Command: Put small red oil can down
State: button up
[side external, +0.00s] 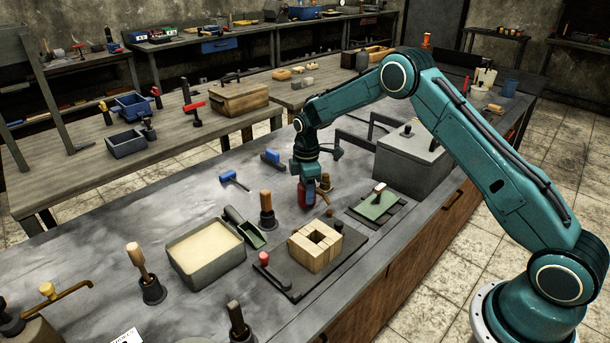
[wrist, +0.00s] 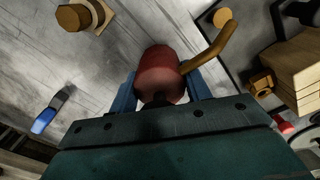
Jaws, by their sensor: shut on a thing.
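The small red oil can (side external: 306,194) is below my gripper (side external: 306,178) in the side external view, at the middle of the grey worktop. Its brass-coloured spout points to the right. In the wrist view the red can (wrist: 160,72) sits between the two blue fingers of my gripper (wrist: 160,92), which are shut on it. The spout (wrist: 212,48) reaches up and to the right there. The can looks upright and close to the worktop; I cannot tell whether its base touches the surface.
A wooden mould box (side external: 315,247) on a dark board stands in front of the can. A sand-filled tray (side external: 206,252) and a wooden-handled rammer (side external: 267,212) are to the left. A green plate (side external: 377,204) and a grey box (side external: 412,160) are to the right. Bare worktop lies left of the can.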

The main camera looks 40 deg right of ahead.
jog(key=shift+f, duration=0.5)
jog(key=o, duration=1.1)
jog(key=shift+f, duration=0.15)
jog(key=shift+o, duration=0.2)
notch_tip(320, 180, up, 12)
jog(key=shift+f, duration=0.2)
jog(key=shift+r, duration=0.4)
